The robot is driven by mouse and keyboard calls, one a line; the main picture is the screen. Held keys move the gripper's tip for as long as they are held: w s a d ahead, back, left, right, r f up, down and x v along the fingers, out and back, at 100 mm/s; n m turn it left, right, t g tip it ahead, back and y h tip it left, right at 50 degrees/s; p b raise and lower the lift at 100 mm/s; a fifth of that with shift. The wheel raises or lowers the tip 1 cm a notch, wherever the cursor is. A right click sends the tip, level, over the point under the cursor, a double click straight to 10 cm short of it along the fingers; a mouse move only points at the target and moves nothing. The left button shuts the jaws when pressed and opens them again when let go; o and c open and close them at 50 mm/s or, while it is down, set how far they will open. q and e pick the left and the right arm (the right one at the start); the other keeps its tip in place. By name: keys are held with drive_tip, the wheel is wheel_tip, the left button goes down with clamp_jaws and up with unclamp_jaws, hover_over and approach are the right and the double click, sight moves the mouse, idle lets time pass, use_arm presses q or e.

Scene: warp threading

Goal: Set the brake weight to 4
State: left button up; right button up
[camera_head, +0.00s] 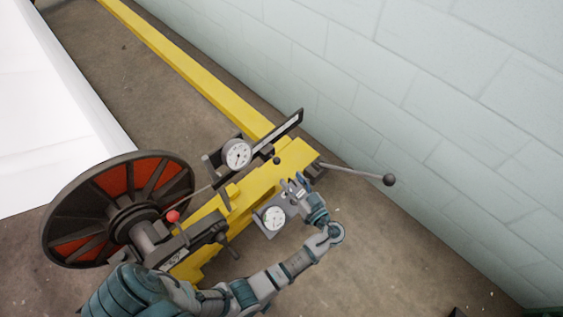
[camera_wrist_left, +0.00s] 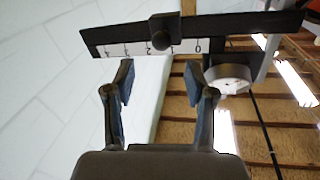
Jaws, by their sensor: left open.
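A dark beam (camera_wrist_left: 215,26) with a white number strip (camera_wrist_left: 185,47) crosses the top of the left wrist view, its marks running from 4 at left to 0 at right. A dark round brake weight (camera_wrist_left: 162,31) sits on the beam around the marks 1 and 2. My left gripper (camera_wrist_left: 162,82) is open and empty, its two fingers apart just below the strip, with the weight between their lines. In the head view the beam (camera_head: 289,123) lies behind a dial, and my left gripper (camera_head: 293,183) is near the yellow frame.
The yellow machine frame (camera_head: 260,184) carries two dial gauges (camera_head: 237,154) (camera_head: 273,218), a red knob (camera_head: 173,216) and a large spoked wheel (camera_head: 117,208). A long lever with a ball end (camera_head: 389,180) sticks out toward the pale block wall (camera_head: 440,90).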

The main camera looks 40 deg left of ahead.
sight(279, 163)
use_arm(q)
drive_tip(key=x, duration=0.8)
drive_tip(key=shift+a+f, duration=0.1)
drive_tip(key=shift+a, duration=0.1)
clamp_jaws()
